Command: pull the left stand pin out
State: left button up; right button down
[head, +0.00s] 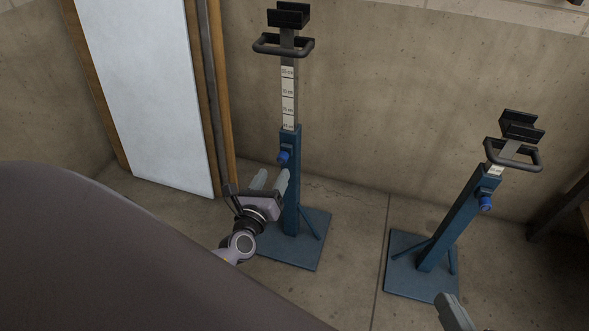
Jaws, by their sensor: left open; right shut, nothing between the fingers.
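The left stand (290,190) is a blue post on a square base plate, with a grey inner tube raised high and marked with a white scale. Its blue pin knob (284,156) sticks out of the post's front near the top of the blue sleeve. My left gripper (270,179) is open, its two fingers pointing away just below the knob in the picture. No contact with the knob shows, and the depth gap is hard to tell. My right gripper (455,308) is shut and empty at the bottom edge, only partly in view.
The right stand (455,222), with its own blue pin knob (486,202), has its inner tube low. A white panel (150,90) stands at the wall behind left. A dark frame (560,208) is at the right edge. Floor between the stands is clear.

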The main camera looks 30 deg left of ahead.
aim_at(281, 161)
pick_arm(q)
jog(key=shift+b+x, duration=0.85)
jog(key=shift+x, duration=2.65)
jog(key=shift+a, duration=0.1)
